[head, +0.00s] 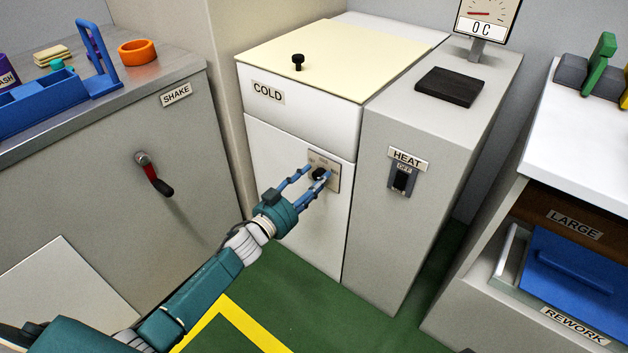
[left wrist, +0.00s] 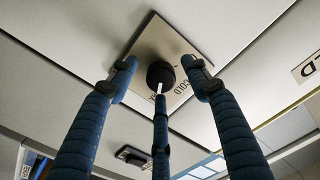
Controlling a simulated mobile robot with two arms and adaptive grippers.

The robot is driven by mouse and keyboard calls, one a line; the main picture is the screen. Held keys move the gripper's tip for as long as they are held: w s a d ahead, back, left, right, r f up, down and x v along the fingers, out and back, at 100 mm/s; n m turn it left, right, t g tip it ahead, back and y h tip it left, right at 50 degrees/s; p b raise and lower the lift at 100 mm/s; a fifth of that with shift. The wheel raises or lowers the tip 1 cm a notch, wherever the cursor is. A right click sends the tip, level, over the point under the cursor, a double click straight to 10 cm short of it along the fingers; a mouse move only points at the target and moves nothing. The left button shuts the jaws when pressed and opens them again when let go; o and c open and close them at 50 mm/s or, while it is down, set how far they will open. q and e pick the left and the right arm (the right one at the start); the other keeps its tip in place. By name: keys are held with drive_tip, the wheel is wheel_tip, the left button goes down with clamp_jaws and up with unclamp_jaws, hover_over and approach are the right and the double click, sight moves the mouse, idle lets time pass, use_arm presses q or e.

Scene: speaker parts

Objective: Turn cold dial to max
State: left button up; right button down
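The cold dial is a black round knob (head: 318,174) on a small tan plate (head: 333,160) on the front of the white COLD cabinet (head: 290,190). In the left wrist view the knob (left wrist: 160,73) shows a white mark toward the picture's bottom, and the plate (left wrist: 160,48) bears partly readable lettering including "COLD". My left gripper (head: 316,175) has its three blue fingers spread around the knob. In the left wrist view the fingertips (left wrist: 160,75) stand apart from the knob at left and right; whether the lower finger touches it I cannot tell.
The grey HEAT cabinet (head: 437,135) with its switch (head: 402,180) stands just right of the COLD cabinet. A red-black lever (head: 153,175) sticks out of the SHAKE cabinet (head: 110,145) at left. A shelf with a blue REWORK bin (head: 580,275) is at right. Green floor (head: 360,320) lies in front.

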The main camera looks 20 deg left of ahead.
use_arm(q)
drive_tip(key=shift+s, duration=0.15)
drive_tip(key=v, duration=1.1)
drive_tip(key=shift+s+a, duration=0.15)
drive_tip(key=shift+s, duration=0.25)
